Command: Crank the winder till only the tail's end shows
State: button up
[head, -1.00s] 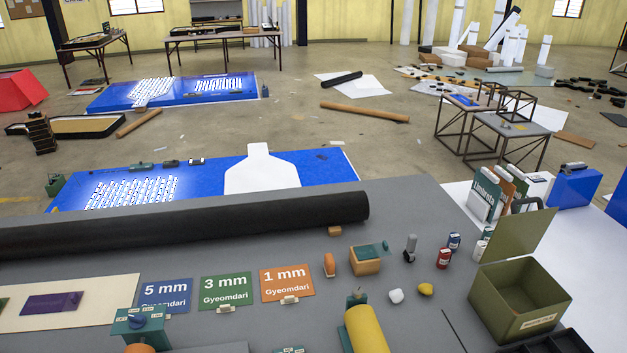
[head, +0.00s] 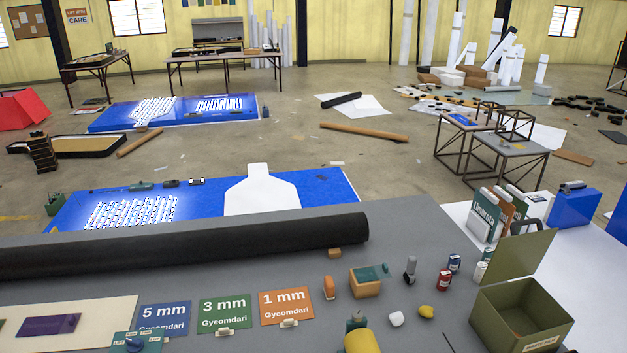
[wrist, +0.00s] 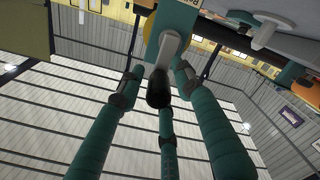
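In the wrist view, a teal housing (wrist: 176,22) carries a pale grey crank arm (wrist: 170,48) with a black knob (wrist: 158,92) at its end; I take this as the winder's crank. My gripper (wrist: 155,88) has teal fingers with dark grey tips spread around the knob. Gaps show between the tips and the knob, so it looks open. The gripper is outside the head view. A yellow roll (head: 362,341) with a teal end piece (head: 356,322) is cut off by the head view's bottom edge; I cannot tell if it belongs to the winder. No tail is discernible.
On the grey table (head: 330,262) stand a wooden box with a teal top (head: 365,285), an open olive box (head: 520,325), a white lump (head: 396,319) and a yellow lump (head: 426,312). A long black roll (head: 190,245) lies along the far edge.

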jog(key=shift+o, duration=0.4)
jog(key=shift+a+r, duration=0.15)
jog(key=s+d, duration=0.1)
jog(key=s, duration=0.6)
jog(key=shift+w+d, duration=0.15)
jog(key=shift+w+a, duration=0.25)
jog(key=shift+w, duration=0.85)
jog(key=shift+w+a, duration=0.2)
jog(key=shift+w, duration=0.95)
jog(key=shift+w+a, duration=0.25)
jog(key=shift+w, duration=0.85)
jog(key=shift+s+a, duration=0.15)
jog(key=shift+a, duration=0.35)
